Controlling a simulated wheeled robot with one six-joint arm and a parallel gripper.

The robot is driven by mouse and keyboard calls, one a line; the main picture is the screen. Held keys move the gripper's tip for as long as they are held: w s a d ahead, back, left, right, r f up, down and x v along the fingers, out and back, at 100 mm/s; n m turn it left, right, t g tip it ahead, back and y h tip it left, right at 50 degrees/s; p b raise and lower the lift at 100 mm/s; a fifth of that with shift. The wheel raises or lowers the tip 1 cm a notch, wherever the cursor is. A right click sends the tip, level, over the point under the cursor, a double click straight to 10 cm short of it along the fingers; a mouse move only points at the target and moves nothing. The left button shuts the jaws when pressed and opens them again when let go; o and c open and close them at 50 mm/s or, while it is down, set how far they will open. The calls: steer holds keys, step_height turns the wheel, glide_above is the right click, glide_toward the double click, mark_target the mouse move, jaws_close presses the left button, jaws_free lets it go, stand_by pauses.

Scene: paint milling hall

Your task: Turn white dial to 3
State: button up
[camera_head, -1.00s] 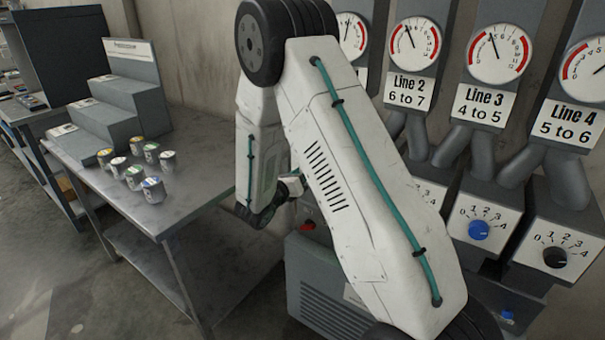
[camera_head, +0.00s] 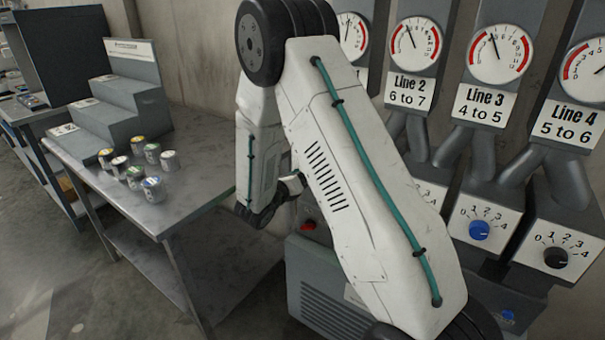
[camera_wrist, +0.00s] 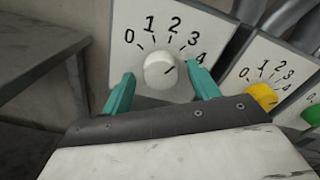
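In the wrist view the white dial (camera_wrist: 158,73) is a round knob on a white plate marked 0 to 4. A short dark mark on the knob points up and right, toward the 3 and 4 side; I cannot tell the exact number. My gripper (camera_wrist: 162,77) is open, with one teal finger on each side of the knob. Gaps show between the fingers and the knob in the picture; how far the tips are from the plate is unclear.
A yellow dial (camera_wrist: 263,96) and a green dial (camera_wrist: 312,116) sit to the right in the wrist view. The head view shows a blue dial (camera_head: 479,230) and a black dial (camera_head: 555,257) below gauges. A metal table (camera_head: 205,207) with several cans stands left.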

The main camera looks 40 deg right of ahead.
steer(key=v, duration=0.7)
steer(key=shift+s+a, duration=0.15)
steer(key=shift+a, duration=0.2)
